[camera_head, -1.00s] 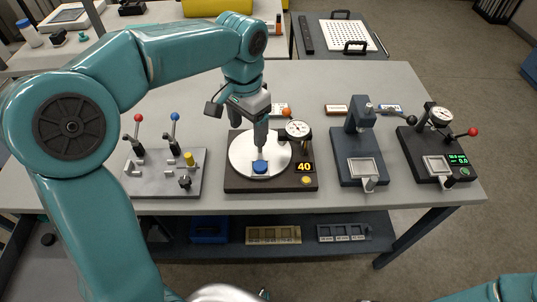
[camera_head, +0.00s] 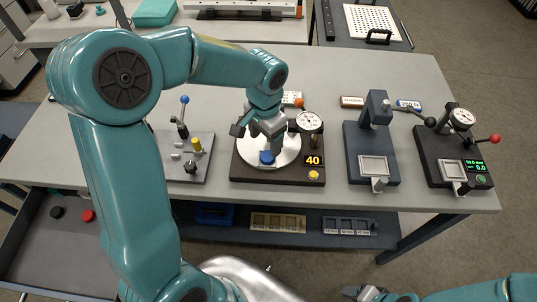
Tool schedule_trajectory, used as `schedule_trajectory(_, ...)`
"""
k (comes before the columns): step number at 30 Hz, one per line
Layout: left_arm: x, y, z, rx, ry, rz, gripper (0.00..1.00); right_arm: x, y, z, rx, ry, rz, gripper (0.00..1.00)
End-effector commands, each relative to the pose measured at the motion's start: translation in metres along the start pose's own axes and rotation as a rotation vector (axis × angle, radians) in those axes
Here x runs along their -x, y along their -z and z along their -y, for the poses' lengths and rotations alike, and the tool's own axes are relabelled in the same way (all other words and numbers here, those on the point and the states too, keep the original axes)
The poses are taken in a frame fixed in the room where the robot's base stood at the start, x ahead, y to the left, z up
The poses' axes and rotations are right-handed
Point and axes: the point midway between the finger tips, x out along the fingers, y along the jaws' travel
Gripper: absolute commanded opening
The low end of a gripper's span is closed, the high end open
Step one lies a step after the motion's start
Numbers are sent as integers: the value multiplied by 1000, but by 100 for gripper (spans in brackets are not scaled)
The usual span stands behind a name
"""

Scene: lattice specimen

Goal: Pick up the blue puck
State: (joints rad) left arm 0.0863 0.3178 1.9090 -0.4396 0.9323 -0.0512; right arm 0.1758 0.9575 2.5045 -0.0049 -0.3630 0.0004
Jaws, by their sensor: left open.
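The blue puck (camera_head: 266,157) lies on the round white plate (camera_head: 288,155) of a dark instrument with a dial and a "40" display. My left gripper (camera_head: 272,146) is open, pointing down just above and beside the puck. Its fingers overlap the puck's upper edge in the picture, and I cannot tell whether they touch it. My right gripper (camera_head: 366,293) shows only partly at the bottom edge, low and far from the puck. Its jaw state is unclear.
A grey lever fixture (camera_head: 188,165) stands left of the dial instrument. A dark press (camera_head: 370,150) and a second dial gauge (camera_head: 455,155) stand to the right. An open drawer (camera_head: 52,250) at lower left holds a red puck (camera_head: 88,215) and a black one.

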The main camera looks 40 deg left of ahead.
Motion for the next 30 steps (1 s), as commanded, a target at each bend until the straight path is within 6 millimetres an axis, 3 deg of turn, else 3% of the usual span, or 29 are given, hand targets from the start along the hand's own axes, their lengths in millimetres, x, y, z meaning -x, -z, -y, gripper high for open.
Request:
schedule_trajectory(11,-48,5,-8,-1,-2,3,72,11,0,4,0,0,0,57)
schedule_trajectory(19,-55,5,-8,-1,-2,3,72,10,0,4,0,0,0,57)
schedule_trajectory(20,-55,5,-8,-1,-2,3,65,10,0,4,0,0,0,57)
schedule_trajectory(24,-56,4,-8,-2,-2,5,19,10,0,4,0,0,0,57)
schedule_trajectory(25,-56,4,-8,-2,-2,5,12,10,0,4,0,0,0,57)
schedule_trajectory(30,-56,4,-8,-2,-3,7,12,10,0,4,0,0,0,57)
